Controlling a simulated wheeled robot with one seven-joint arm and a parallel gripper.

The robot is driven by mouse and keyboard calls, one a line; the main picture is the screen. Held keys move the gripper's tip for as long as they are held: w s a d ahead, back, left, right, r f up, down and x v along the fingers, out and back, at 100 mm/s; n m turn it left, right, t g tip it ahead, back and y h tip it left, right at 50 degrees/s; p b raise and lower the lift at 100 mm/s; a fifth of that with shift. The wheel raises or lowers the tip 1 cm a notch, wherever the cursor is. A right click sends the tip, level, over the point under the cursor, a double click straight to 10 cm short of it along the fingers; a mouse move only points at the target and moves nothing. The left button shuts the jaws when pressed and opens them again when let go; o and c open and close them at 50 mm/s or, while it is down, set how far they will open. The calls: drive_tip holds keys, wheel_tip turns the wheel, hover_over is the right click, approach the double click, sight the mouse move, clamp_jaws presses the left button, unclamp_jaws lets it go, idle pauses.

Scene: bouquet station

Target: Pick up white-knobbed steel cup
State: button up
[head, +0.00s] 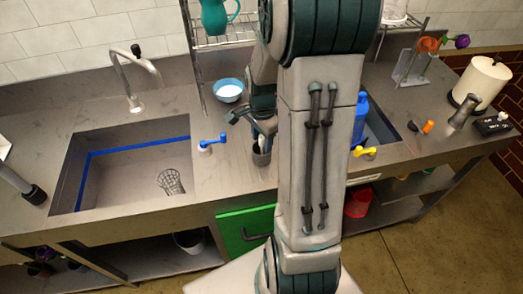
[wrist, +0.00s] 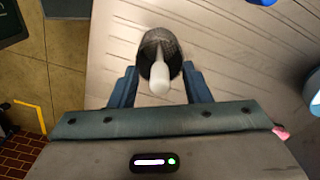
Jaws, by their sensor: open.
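The steel cup (wrist: 151,40) stands on the counter in the wrist view, dark and speckled, with a white knob (wrist: 159,80) pointing toward the camera. My gripper (wrist: 160,75) is open, with one blue finger on each side of the knob and a visible gap on both sides. In the head view, my gripper (head: 262,128) is low over the counter, right of the sink. The cup (head: 261,158) shows just below it there, partly hidden by the gripper and arm. Whether a finger touches the cup cannot be told.
A blue-handled white piece (head: 211,143) stands left of the cup. A light blue bowl (head: 228,90) stands behind it. The sink (head: 120,185) opens on the left. A yellow-handled piece (head: 364,151) and a blue bottle (head: 360,118) are right of my arm.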

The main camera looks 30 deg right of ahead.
clamp_jaws()
drive_tip(key=shift+r, duration=0.1)
